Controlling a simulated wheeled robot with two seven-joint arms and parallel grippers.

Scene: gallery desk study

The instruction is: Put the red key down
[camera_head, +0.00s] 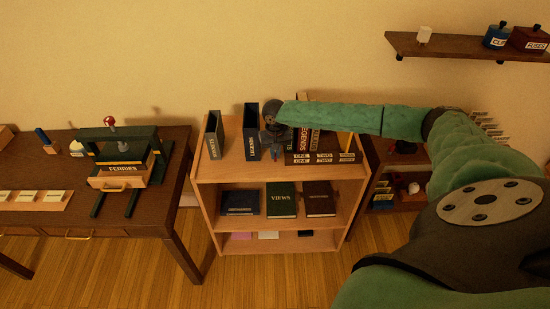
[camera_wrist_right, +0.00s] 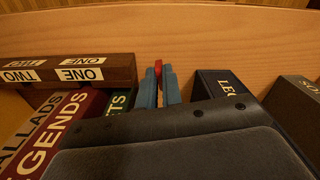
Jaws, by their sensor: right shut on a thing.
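The red key (camera_wrist_right: 158,67) shows as a small red piece between the two blue fingertips of my right gripper (camera_wrist_right: 158,88) in the right wrist view. The gripper is shut on it. In the head view my right gripper (camera_head: 273,150) hangs over the top of the wooden bookcase (camera_head: 232,172), between a dark upright file holder and a row of books. The key cannot be made out there. From these frames I cannot tell whether the key touches the bookcase top. My left gripper is not in view.
Dark file holders (camera_head: 251,132) (camera_wrist_right: 222,84) stand on one side of the gripper. Upright books (camera_wrist_right: 62,128) and a brown box labelled ONE and TWO (camera_wrist_right: 95,72) stand on the other. A desk (camera_head: 60,160) is at left, a wall shelf (camera_head: 455,46) at upper right.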

